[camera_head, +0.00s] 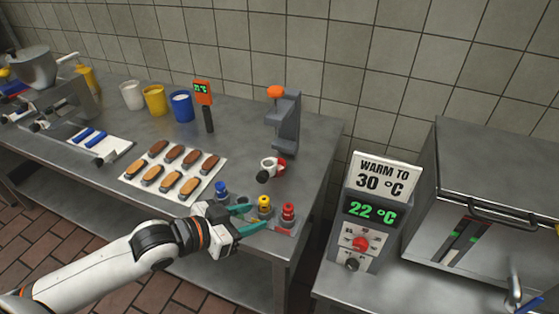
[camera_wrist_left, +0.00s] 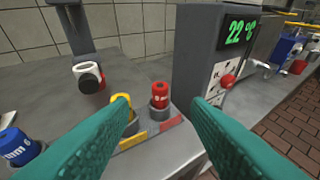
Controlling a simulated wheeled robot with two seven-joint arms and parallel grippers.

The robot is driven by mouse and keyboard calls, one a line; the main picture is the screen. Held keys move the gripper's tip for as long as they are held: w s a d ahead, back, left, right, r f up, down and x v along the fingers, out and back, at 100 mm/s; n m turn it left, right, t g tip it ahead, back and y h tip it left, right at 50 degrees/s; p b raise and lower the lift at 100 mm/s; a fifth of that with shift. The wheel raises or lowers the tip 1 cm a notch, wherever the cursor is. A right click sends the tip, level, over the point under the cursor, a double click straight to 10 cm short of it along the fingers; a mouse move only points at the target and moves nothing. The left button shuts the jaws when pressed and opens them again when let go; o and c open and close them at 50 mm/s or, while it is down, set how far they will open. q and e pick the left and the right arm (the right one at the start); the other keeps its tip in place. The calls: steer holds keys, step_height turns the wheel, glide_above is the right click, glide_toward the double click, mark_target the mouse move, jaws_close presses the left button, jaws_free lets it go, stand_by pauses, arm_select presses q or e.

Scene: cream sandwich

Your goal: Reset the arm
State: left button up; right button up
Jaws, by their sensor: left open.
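My left gripper (camera_head: 252,219) is open, its two teal fingers spread apart, low over the front edge of the steel table. It is empty in the left wrist view (camera_wrist_left: 160,103). A blue-topped piece (camera_head: 221,190), a yellow one (camera_head: 264,205) and a red one (camera_head: 288,211) stand in a row by the fingers. In the left wrist view the red piece (camera_wrist_left: 160,94) shows beyond the gap between the fingers. The yellow piece (camera_wrist_left: 131,104) is partly hidden behind the left finger. The blue piece (camera_wrist_left: 16,147) is at the lower left. My right gripper is in neither view.
A tray of brown oblong biscuits (camera_head: 222,162) lies left of a grey stand (camera_head: 287,125) with a white-and-red part (camera_head: 271,168) below it. Cups (camera_head: 154,100) stand at the back. A control box (camera_head: 371,217) reading 22 °C stands right, past a gap.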

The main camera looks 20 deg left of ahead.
arm_select(q)
steer(key=s+f+n+g+y, duration=0.5)
steer(key=s+f+g+y, duration=0.25)
steer(key=s+f, duration=0.8)
step_height(320, 180, down, 24)
steer(key=s+g, duration=0.2)
steer(key=s+a+f+m, duration=0.1)
steer(key=s+a+f, duration=0.1)
steer(key=s+f, duration=1.4)
steer(key=shift+s+a+f+g, duration=0.25)
steer(key=shift+s+a+g, duration=0.05)
steer(key=shift+a+g, duration=0.15)
steer(key=shift+c, duration=0.3)
